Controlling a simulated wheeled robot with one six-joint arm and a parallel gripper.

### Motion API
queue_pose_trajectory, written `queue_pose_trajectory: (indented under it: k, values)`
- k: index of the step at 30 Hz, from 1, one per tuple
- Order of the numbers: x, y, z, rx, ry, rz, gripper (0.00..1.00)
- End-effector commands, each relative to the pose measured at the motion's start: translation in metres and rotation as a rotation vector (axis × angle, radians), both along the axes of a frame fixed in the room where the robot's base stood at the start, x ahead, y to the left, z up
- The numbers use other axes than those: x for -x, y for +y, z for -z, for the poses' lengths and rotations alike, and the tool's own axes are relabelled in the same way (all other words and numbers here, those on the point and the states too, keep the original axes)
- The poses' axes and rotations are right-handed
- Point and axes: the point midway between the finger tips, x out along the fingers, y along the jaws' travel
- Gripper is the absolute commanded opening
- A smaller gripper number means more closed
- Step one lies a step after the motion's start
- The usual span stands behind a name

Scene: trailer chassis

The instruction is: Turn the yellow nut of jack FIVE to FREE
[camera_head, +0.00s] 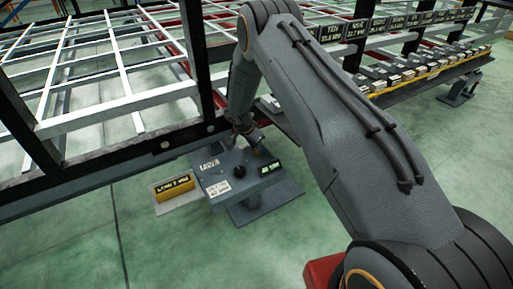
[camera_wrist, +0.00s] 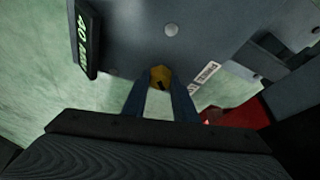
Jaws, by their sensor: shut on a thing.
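The yellow nut (camera_wrist: 160,76) shows in the wrist view, on a grey metal plate (camera_wrist: 205,35). The fingers of my gripper (camera_wrist: 161,88) reach to it from both sides and are shut on it. A small dark mark shows on the nut. In the head view my gripper (camera_head: 254,143) is at the back of the top of a grey jack housing (camera_head: 222,166), and the nut itself is hidden there. The housing has a black knob (camera_head: 240,171) and white lettering. I cannot read a jack number on it.
A dark display with green characters (camera_head: 270,168) sits on the housing and also shows in the wrist view (camera_wrist: 88,40). A yellow-fronted block (camera_head: 173,186) stands left of it. The chassis rail (camera_head: 110,184) runs close behind.

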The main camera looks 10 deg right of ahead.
Motion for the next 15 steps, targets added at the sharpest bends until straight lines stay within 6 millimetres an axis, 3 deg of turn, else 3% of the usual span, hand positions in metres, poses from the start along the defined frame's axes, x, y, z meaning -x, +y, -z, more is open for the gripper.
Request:
queue_pose_trajectory:
  k: [15]
  values:
    - [0.0027, -0.0023, -0.0023, 0.0, 0.0, -0.278, 0.03]
